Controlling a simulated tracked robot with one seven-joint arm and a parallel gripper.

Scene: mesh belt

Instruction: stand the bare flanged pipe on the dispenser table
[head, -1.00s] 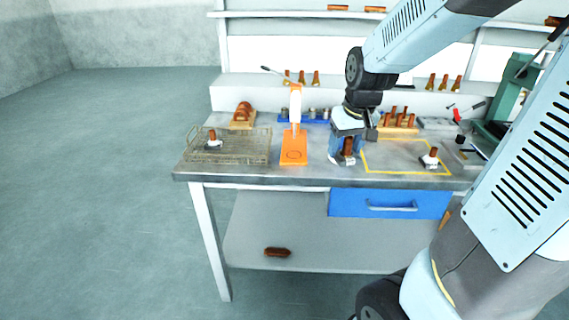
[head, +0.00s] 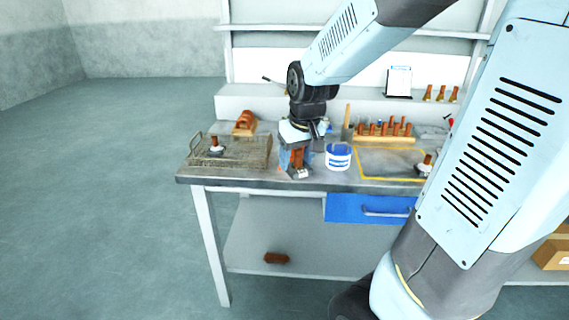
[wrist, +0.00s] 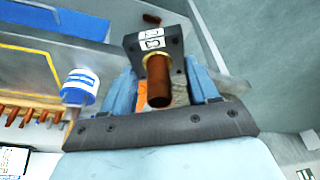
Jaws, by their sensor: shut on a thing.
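The bare flanged pipe (wrist: 158,82), a copper tube with a brass ring, is between my jaws in the wrist view. It also shows in the head view (head: 297,157), upright in my gripper (head: 297,169). My gripper is shut on it, low over the bench top, right of the wire basket. The orange dispenser is almost wholly hidden behind my gripper. A small orange patch (wrist: 173,88) shows beside the pipe in the wrist view. I cannot tell whether the pipe touches the dispenser table.
A blue and white tub (head: 339,158) stands close to the right of my gripper. The wire basket (head: 258,155) to the left holds a pipe with a pale base (head: 215,146). A rack of copper pipes (head: 385,137) is behind. A yellow-outlined area (head: 375,164) lies right.

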